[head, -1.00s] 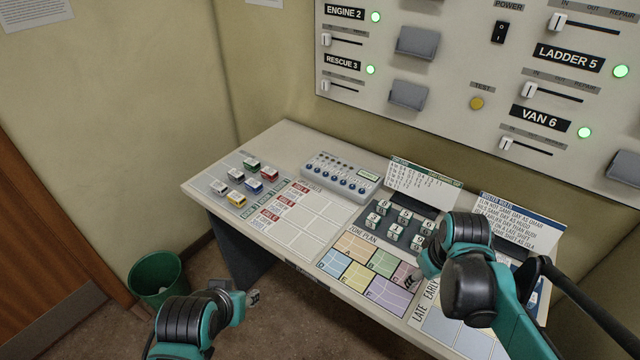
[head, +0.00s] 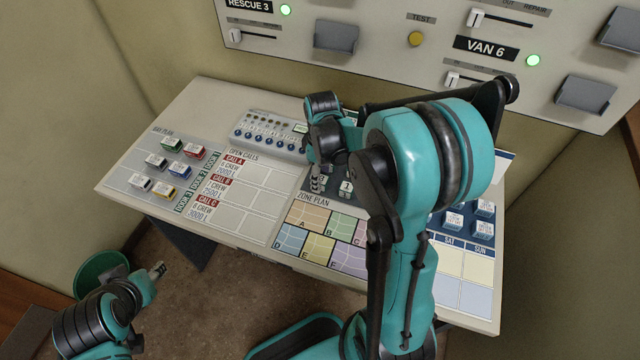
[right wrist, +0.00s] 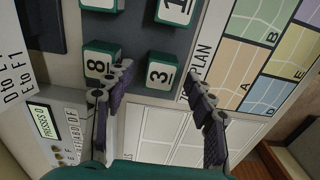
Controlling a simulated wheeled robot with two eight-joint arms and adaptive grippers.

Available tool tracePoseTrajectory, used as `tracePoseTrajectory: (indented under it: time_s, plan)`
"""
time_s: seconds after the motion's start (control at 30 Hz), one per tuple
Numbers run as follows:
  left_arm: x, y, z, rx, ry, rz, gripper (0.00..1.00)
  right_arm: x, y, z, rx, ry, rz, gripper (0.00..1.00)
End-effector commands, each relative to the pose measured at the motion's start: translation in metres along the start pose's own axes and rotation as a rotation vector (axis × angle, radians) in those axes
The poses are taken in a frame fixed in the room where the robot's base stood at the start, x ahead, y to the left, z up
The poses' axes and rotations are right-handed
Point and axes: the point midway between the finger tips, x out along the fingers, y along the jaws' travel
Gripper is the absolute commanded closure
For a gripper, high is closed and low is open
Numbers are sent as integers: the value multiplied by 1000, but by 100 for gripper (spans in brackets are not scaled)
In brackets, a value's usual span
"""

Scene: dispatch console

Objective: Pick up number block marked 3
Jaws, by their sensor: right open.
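The number block marked 3 (right wrist: 163,72) is a green block with a white face, standing on a dark grey panel (right wrist: 140,45) in the right wrist view. My right gripper (right wrist: 158,76) is open, its fingertips on either side of this block. The left-hand finger lies in the gap by the block marked 8 (right wrist: 100,62); whether it touches either block I cannot tell. In the head view my right gripper (head: 317,178) is low over the number blocks and hides some; I cannot pick out the 3 there. My left gripper (head: 156,270) is off the desk's front; its opening is unclear.
The block marked 1 (right wrist: 177,10) is close to the 3. The zone plan (head: 325,236) lies in front of the number blocks, the open calls grid (head: 250,195) to the left. A keyed device (head: 268,133) stands behind. Coloured blocks (head: 170,165) are at far left.

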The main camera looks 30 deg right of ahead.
Motion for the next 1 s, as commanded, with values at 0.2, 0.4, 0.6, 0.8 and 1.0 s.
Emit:
tracePoseTrajectory:
  time_s: [0.2,0.4,0.6,0.8,1.0]
  plan:
    - [7,0,5,0,0,0,60,19,0,0,0,0,0,45]
    - [6,0,4,0,0,0,60,18,0,0,0,0,0,63]
    - [6,0,4,0,0,0,60,18,0,0,0,0,0,92]
    - [6,0,4,0,0,0,60,18,0,0,0,0,0,92]
    - [2,0,1,0,0,0,60,8,0,0,0,0,0,92]
